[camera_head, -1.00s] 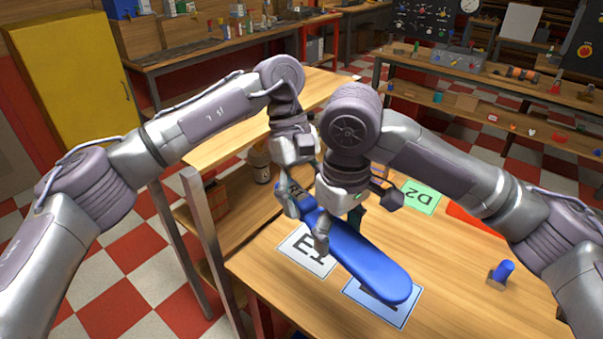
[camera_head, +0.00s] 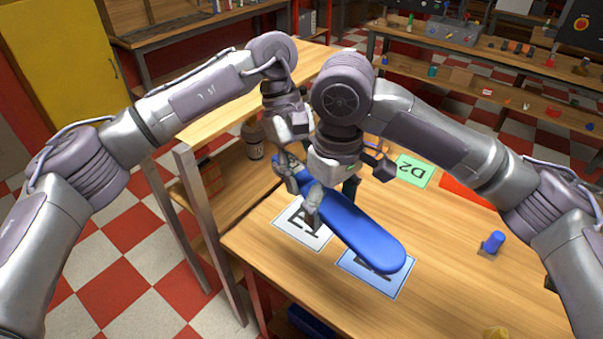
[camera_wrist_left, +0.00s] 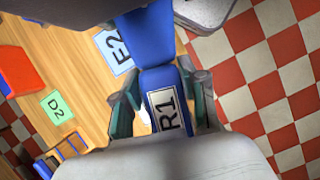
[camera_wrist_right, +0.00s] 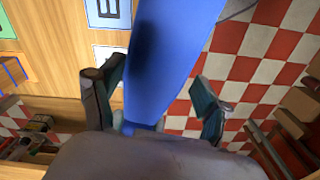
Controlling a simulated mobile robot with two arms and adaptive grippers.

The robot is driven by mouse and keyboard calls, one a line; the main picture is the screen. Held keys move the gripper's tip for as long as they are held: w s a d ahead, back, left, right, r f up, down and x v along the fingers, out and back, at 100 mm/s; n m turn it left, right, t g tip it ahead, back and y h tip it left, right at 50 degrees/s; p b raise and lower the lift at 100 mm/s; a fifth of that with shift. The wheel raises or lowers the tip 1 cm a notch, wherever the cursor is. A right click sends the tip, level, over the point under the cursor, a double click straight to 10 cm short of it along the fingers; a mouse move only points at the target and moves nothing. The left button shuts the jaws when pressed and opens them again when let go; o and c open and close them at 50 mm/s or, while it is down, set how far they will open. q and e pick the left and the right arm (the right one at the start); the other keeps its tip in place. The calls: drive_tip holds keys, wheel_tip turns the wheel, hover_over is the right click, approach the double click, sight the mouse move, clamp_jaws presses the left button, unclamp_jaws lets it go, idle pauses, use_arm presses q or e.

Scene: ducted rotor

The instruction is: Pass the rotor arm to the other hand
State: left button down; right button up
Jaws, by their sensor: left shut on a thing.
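The blue rotor arm (camera_head: 365,234) is a long bar with a rounded end, held above the wooden table. My left gripper (camera_wrist_left: 163,88) is shut on its far end, across the part with the R1 label (camera_wrist_left: 168,110). My right gripper (camera_head: 331,200) reaches down around the bar nearer its middle. In the right wrist view its fingers (camera_wrist_right: 155,88) stand apart on either side of the blue bar (camera_wrist_right: 172,60), with a visible gap at the right finger. In the head view my wrists hide part of the far end.
Below the bar, a white card (camera_head: 300,226) and a blue-edged card (camera_head: 374,275) lie on the table (camera_head: 440,235). A green D2 card (camera_head: 412,171), a red piece (camera_head: 465,192) and a small blue peg (camera_head: 493,242) lie to the right. A bottle (camera_head: 254,140) stands on a lower shelf.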

drive_tip(key=shift+o, duration=0.8)
